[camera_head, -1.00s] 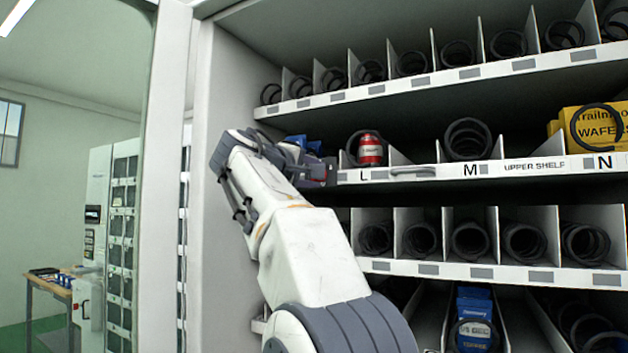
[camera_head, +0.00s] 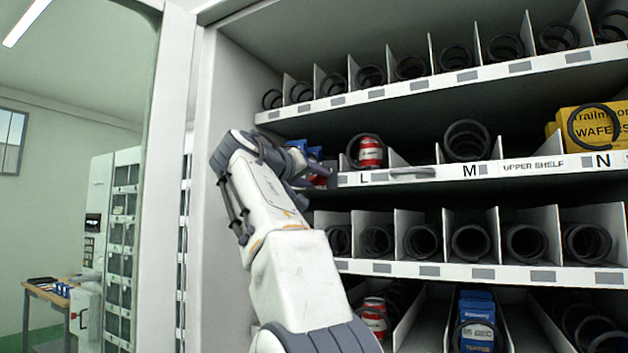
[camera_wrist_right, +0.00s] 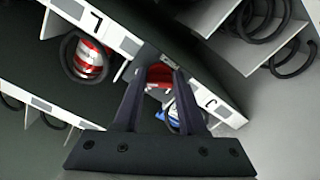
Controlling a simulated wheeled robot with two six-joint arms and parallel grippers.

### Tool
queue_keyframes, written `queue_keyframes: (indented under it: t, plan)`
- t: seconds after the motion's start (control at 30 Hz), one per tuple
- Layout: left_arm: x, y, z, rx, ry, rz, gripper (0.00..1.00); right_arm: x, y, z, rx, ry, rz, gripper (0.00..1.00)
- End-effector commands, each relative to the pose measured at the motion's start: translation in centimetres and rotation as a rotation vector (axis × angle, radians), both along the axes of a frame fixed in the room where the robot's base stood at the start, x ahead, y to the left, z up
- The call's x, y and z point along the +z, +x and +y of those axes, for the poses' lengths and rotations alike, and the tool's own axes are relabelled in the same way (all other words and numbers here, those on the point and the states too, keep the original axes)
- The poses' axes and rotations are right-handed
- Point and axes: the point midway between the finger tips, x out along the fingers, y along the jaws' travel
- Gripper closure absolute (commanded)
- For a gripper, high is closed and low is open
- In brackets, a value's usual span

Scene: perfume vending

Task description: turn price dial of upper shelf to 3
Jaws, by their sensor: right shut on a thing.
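The upper shelf (camera_head: 535,167) is the tier with the "UPPER SHELF" label and the letters L, M and N on its white front strip. My right gripper (camera_head: 318,168) is at the left part of this strip, left of the L. In the right wrist view, the two dark fingers (camera_wrist_right: 162,72) reach the strip (camera_wrist_right: 125,42) between the L and another letter. My left gripper is not in view.
A red can (camera_head: 371,152) stands in a coil right of my gripper, and it also shows in the right wrist view (camera_wrist_right: 88,60). Yellow wafer boxes (camera_head: 598,125) are at the right. Shelves with coils lie above and below.

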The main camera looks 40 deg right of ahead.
Motion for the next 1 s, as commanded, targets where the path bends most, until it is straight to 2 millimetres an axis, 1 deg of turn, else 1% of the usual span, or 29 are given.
queue_keyframes:
  t: [0.2,0.6,0.63,0.67,0.7,1.0]
  plan:
    - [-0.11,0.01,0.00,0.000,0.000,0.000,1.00,-0.18,0.06,-0.01,-0.001,0.017,-0.030,1.00]
    - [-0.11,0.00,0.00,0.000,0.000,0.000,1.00,-0.17,0.08,0.00,0.000,0.019,-0.034,1.00]
    - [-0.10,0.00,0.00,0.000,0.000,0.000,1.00,-0.17,0.07,0.00,-0.001,0.019,-0.035,0.48]
    - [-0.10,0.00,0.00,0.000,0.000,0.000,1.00,-0.16,0.07,0.00,-0.001,0.019,-0.035,0.37]
    - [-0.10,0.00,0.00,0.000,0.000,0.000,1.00,-0.14,0.07,0.01,-0.001,0.017,-0.034,0.30]
    - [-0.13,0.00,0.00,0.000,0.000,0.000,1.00,-0.08,0.01,0.09,0.000,0.016,-0.035,0.30]
